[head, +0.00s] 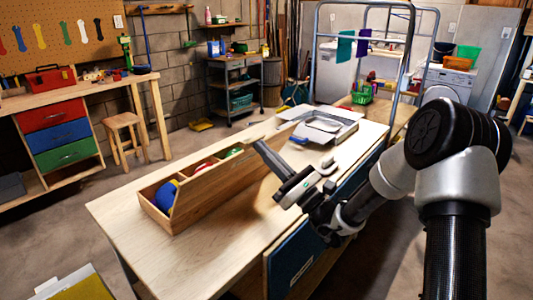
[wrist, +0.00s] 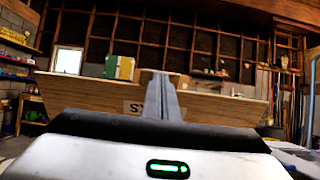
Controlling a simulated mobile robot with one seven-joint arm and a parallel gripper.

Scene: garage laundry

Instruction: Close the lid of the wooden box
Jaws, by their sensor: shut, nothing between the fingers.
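The wooden box (head: 154,213) stands on the pale wooden workbench (head: 130,238), with blue, red and green items showing inside. Its lid (head: 228,178) is raised and tilted, standing up along the box's right side. My gripper (head: 256,143) is at the right of the lid, near its upper edge towards the far end. The fingers are shut and empty. In the wrist view the lid (wrist: 218,107) spans the picture as a wide board with a partly hidden label, and my shut fingers (wrist: 160,82) stand in front of it. I cannot tell whether they touch it.
A grey metal tray-like object (head: 325,126) lies on the far end of the bench. The near left of the bench top is bare. A stool (head: 122,135) and a bench with coloured drawers (head: 62,137) stand at left. A metal rack frame (head: 385,60) stands behind the bench.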

